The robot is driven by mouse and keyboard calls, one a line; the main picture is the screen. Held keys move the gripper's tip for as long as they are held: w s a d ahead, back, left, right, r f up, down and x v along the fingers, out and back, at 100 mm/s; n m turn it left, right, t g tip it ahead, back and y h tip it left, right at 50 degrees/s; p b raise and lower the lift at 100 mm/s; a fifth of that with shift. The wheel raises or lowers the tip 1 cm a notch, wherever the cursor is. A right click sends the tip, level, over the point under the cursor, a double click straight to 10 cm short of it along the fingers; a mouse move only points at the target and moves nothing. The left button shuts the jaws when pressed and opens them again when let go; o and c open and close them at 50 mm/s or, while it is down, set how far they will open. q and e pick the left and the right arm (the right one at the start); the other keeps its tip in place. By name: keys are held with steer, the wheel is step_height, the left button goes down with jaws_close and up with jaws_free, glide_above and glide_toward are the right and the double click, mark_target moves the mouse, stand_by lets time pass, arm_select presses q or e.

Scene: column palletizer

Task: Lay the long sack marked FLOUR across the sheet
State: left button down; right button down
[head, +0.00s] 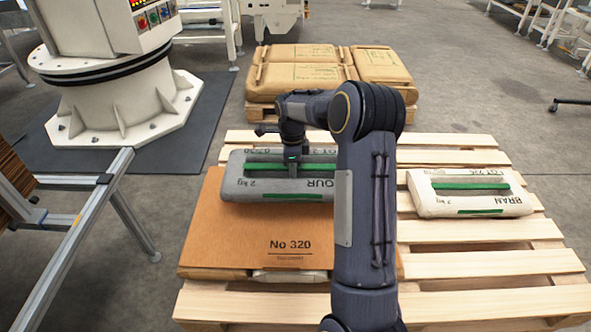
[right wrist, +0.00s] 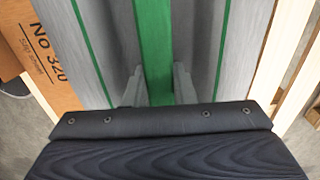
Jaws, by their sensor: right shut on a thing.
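The long grey sack (head: 235,190) shows the letters "OUR" and green stripes in the head view; my arm hides its right part. It lies over the back part of the brown sheet (head: 225,240), printed "No 320". I cannot tell whether it rests on the sheet or hangs just above it. My right gripper (head: 292,170) points down and is shut on the sack's green middle band. The right wrist view shows both fingers (right wrist: 158,80) at that band, the grey sack (right wrist: 215,45) and the sheet (right wrist: 45,55) at left. My left gripper is out of view.
A white sack marked BRAN (head: 470,201) lies on the wooden pallet (head: 480,268), right of the sheet. Another pallet behind carries brown sacks (head: 305,75). A metal frame (head: 75,235) stands at left, with a white machine base (head: 120,105) behind it. Bare slats show at the front right.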

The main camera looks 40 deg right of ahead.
steer(key=shift+w+d+f, duration=0.3)
steer(key=shift+w+f, duration=0.2)
steer(key=shift+w, duration=0.15)
steer(key=shift+w+d+f+b, duration=0.15)
steer(key=shift+f+b, duration=0.45)
steer(key=shift+f, duration=1.1)
steer(key=c, duration=1.6)
jaws_free()
steer(key=shift+f, duration=0.3)
steer(key=o, duration=0.4)
steer(key=shift+r, duration=0.15)
